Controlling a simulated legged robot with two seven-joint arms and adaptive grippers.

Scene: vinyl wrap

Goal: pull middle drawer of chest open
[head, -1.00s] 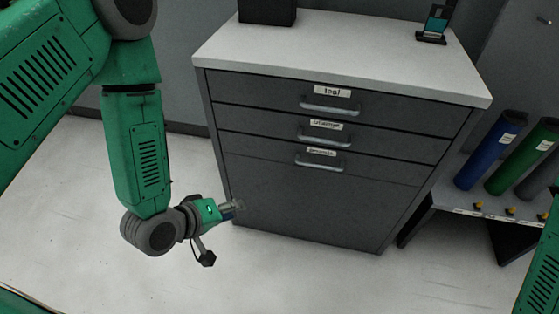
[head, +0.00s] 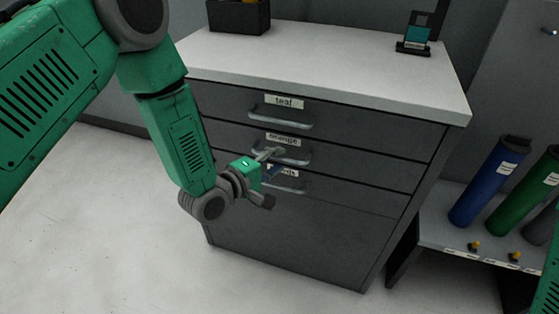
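The dark grey chest (head: 300,240) with a white top shows three labelled drawers in the head view. The middle drawer (head: 350,165) has a label that seems to read "orange" and a grey bar handle (head: 295,157). All drawer fronts look flush. My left gripper (head: 270,175) is in front of the chest, fingers spread, one near the left end of the middle handle and the other lower. It looks open and empty; whether it touches the handle I cannot tell. It partly covers the bottom drawer's label. My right gripper is out of view.
A black bin (head: 238,17) and a small device on a stand (head: 415,35) sit on the chest top. A low rack to the right holds a blue roll (head: 484,185) and a green roll (head: 522,188). Floor left of the chest is clear.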

